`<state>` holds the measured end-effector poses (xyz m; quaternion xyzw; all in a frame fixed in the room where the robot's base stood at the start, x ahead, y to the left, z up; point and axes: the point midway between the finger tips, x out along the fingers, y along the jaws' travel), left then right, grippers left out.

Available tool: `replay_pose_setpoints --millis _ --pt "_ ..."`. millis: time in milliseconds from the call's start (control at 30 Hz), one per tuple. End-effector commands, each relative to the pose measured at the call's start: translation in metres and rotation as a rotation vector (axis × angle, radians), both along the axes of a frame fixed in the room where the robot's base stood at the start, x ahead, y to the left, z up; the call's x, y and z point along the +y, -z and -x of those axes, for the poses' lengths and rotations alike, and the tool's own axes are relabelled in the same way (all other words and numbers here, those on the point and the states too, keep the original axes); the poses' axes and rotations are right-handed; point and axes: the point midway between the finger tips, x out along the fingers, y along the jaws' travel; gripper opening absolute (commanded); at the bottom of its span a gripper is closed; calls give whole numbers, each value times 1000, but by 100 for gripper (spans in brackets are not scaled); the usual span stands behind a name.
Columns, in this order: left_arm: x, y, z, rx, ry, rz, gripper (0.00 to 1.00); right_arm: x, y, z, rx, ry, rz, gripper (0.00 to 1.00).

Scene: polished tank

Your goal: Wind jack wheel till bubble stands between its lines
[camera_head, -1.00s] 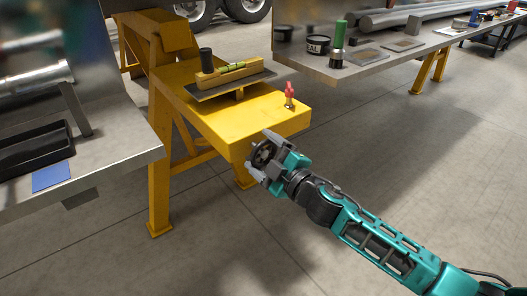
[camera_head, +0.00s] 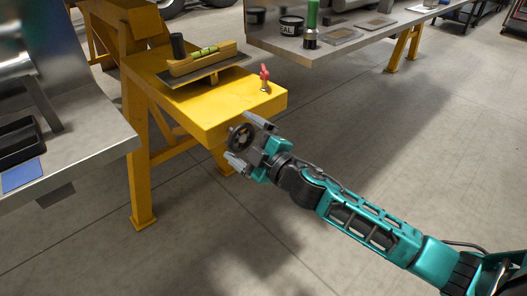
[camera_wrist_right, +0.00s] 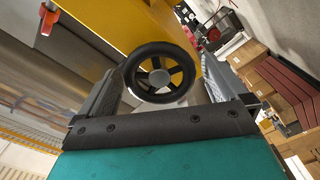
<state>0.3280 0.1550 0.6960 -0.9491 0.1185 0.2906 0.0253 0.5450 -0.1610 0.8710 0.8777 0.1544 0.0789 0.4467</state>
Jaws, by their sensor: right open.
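The dark spoked jack wheel (camera_head: 241,137) is on the near end of the yellow stand (camera_head: 225,112). My right gripper (camera_head: 239,136) is open, with one finger above the wheel and one below it in the head view. In the right wrist view the wheel (camera_wrist_right: 160,72) lies between the two spread fingers (camera_wrist_right: 160,80), with a gap visible on each side. A level with a yellow-green vial (camera_head: 208,50) rests on a dark plate on the stand. The bubble and its lines are too small to read. My left gripper is out of view.
A red-handled valve-like fitting (camera_head: 264,77) stands on the stand above the wheel. A metal bench (camera_head: 330,62) with a green-topped bottle (camera_head: 311,25) is at the upper right. Another bench (camera_head: 90,150) is at the left. Floor right of the stand is clear.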

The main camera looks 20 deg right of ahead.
Motion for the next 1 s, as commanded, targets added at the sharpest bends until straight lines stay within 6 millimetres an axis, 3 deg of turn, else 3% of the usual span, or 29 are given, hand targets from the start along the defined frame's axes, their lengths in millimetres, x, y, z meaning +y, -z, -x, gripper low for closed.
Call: replay_pose_setpoints --millis 600,1000 --pt "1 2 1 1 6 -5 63 -33 1 92 2 0 2 100" --pt "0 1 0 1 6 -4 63 -41 0 113 -1 -1 2 100"
